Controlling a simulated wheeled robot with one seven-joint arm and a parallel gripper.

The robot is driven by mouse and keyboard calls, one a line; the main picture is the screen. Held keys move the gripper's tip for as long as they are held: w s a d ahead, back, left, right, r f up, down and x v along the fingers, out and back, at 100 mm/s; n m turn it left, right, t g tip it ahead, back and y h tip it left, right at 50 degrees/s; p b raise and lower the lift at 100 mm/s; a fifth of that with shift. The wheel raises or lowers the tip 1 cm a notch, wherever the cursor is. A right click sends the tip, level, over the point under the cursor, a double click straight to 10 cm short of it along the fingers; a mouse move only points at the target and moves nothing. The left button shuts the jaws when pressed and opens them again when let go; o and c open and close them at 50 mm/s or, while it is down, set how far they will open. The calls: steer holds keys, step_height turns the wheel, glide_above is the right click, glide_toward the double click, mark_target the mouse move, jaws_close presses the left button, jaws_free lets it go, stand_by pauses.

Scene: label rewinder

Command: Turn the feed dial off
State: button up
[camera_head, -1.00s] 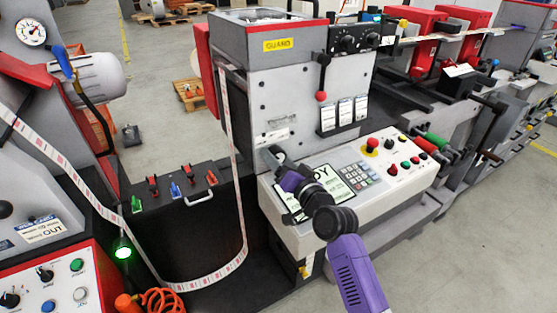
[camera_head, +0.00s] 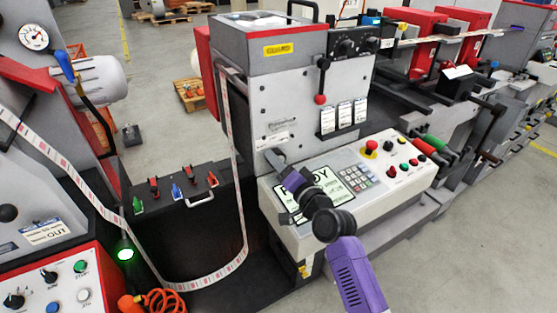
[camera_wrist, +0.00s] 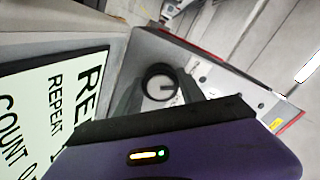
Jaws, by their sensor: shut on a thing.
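A round black dial (camera_wrist: 160,82) with a pale face and a dark pointer line shows in the wrist view, on a light grey panel. My gripper (camera_wrist: 162,92) has its two grey fingers on either side of the dial and is shut on it. In the head view, my gripper (camera_head: 273,157) reaches the front of the grey machine housing (camera_head: 285,100), just above the left end of the console. There the dial is hidden behind my gripper. I cannot read any marks around the dial.
The console (camera_head: 380,190) carries a display (camera_head: 322,177), a keypad and several buttons close to my wrist. A label web (camera_head: 238,190) hangs at the left.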

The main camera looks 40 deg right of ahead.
steer(key=m+p, duration=0.2)
steer(key=m, duration=0.2)
steer(key=shift+m, duration=0.4)
stand_by(0.4)
steer(key=o, duration=1.4)
steer(key=shift+c, duration=0.2)
steer(key=v, duration=0.6)
steer(key=shift+s, duration=0.25)
steer(key=shift+s+a+r, duration=0.1)
steer(key=shift+s+a, duration=0.15)
steer(key=shift+s, duration=0.4)
